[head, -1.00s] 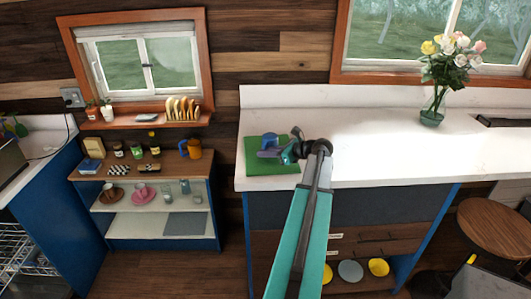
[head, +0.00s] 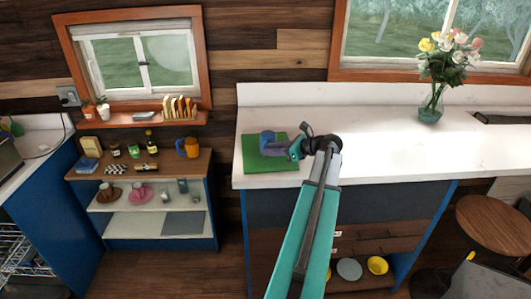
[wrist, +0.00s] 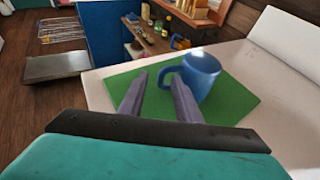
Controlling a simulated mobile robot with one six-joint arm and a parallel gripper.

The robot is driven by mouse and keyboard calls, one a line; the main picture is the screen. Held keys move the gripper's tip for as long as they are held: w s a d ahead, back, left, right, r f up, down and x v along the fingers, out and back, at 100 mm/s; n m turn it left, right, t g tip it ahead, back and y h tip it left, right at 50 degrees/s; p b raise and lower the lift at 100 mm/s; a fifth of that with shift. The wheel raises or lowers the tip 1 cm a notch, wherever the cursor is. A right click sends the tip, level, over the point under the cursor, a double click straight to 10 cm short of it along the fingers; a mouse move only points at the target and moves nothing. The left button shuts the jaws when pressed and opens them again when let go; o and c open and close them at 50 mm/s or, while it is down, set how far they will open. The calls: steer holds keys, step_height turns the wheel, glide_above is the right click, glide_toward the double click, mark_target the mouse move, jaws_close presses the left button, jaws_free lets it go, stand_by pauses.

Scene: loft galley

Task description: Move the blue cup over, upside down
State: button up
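The blue cup (head: 267,139) stands on the green mat (head: 257,162) at the left end of the white counter. In the wrist view the cup (wrist: 203,72) stands on its end with its handle toward the left. I cannot tell for sure whether its upper end is the mouth or the base. My gripper (head: 289,150) is just right of the cup in the head view. In the wrist view its two fingers (wrist: 157,90) are spread with nothing between them. The cup is beyond the right finger, apparently clear of it.
A vase of flowers (head: 431,100) stands at the back of the counter, with clear counter between it and my gripper. A wooden shelf unit (head: 170,163) to the left holds jars, an orange mug (head: 189,148) and cups. The counter has a raised back edge (head: 300,95).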

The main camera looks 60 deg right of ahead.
steer(key=b+v, duration=0.2)
steer(key=v, duration=0.7)
steer(key=shift+s+r, duration=0.15)
steer(key=shift+s, duration=0.2)
steer(key=shift+w+a, duration=0.1)
